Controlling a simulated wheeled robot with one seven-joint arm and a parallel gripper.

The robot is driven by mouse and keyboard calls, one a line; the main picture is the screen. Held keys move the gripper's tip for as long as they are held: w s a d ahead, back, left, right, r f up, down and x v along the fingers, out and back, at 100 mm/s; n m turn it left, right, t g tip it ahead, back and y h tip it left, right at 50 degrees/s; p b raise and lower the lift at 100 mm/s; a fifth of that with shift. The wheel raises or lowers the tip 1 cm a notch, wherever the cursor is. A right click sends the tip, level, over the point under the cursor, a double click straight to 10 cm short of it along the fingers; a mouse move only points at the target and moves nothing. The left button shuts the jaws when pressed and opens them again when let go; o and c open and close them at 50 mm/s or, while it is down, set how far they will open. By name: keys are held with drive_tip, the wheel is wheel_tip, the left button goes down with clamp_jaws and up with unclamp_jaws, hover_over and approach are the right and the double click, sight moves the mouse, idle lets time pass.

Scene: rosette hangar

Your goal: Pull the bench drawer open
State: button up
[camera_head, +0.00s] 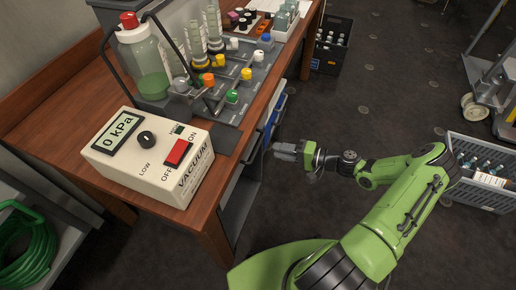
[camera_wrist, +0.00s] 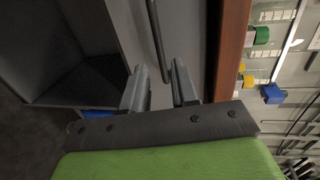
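The bench (camera_head: 214,232) has a brown wooden top, and its edge (camera_wrist: 230,50) also shows in the wrist view. The drawer front is a grey panel (camera_wrist: 188,28) beside that wooden edge in the wrist view. A dark bar handle (camera_wrist: 154,38) runs along the panel. My gripper (camera_wrist: 156,82) is open, with its two fingers apart and the end of the handle showing between them. I cannot tell whether the fingers touch the handle. In the head view my gripper (camera_head: 284,150) is at the bench's right side; the drawer is mostly hidden under the top there.
On the bench stand a vacuum unit (camera_head: 150,150), a red-capped bottle (camera_head: 143,62) and a rack of coloured caps (camera_head: 225,85). An open grey compartment (camera_wrist: 75,75) lies beside the drawer. A grey crate (camera_head: 480,170) and a black crate (camera_head: 330,45) stand on the floor.

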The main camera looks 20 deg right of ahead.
sight(258, 146)
drive_tip(key=b+x, duration=0.1)
drive_tip(key=x, duration=0.7)
drive_tip(key=shift+w+a+f, duration=0.1)
drive_tip(key=shift+w+a, duration=0.05)
drive_tip(key=shift+a, duration=0.05)
clamp_jaws()
